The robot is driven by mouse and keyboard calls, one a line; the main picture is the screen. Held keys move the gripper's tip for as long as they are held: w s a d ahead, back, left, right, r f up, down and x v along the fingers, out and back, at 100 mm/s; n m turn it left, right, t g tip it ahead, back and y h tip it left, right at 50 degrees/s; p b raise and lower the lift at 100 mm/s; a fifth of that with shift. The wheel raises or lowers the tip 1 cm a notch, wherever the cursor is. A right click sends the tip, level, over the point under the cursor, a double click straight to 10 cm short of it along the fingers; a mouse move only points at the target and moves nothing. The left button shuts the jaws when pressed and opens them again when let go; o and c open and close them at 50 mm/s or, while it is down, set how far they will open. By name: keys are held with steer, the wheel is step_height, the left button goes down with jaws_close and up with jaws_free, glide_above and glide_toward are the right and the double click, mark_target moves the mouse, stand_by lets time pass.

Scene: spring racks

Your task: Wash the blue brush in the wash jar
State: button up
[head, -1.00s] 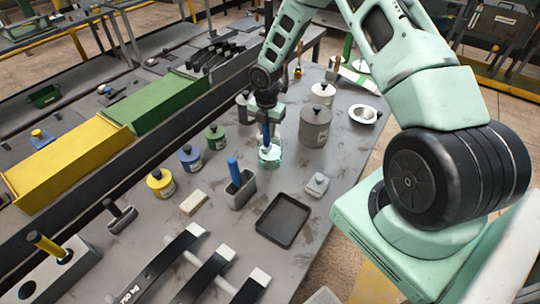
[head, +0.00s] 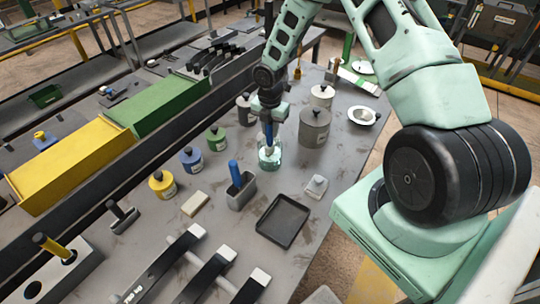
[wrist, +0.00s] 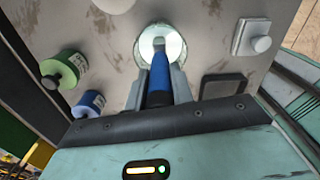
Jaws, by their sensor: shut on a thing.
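The blue brush (head: 268,133) is held tip down in my gripper (head: 268,121), which is shut on its handle. In the wrist view the blue handle (wrist: 160,76) lies between the two fingers (wrist: 158,92). The wash jar (head: 269,160) is a small clear, pale teal glass jar standing on the grey bench. In the wrist view the brush's tip end lies over the round, pale mouth of the jar (wrist: 174,46). The brush is roughly upright, its lower end at the jar's mouth; how deep the tip is cannot be told.
A grey holder (head: 240,192) with another blue handle stands left of the jar. Green (head: 217,141), blue (head: 191,160) and yellow (head: 162,184) lidded pots stand further left. A grey canister (head: 314,127) is behind right; a black tray (head: 283,221) lies in front.

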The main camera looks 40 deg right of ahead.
steer(key=shift+r+p, duration=2.05)
steer(key=shift+r, duration=0.75)
step_height(320, 180, up, 2)
steer(key=shift+p, duration=0.75)
steer(key=shift+r, duration=1.95)
steer(key=shift+s, duration=0.1)
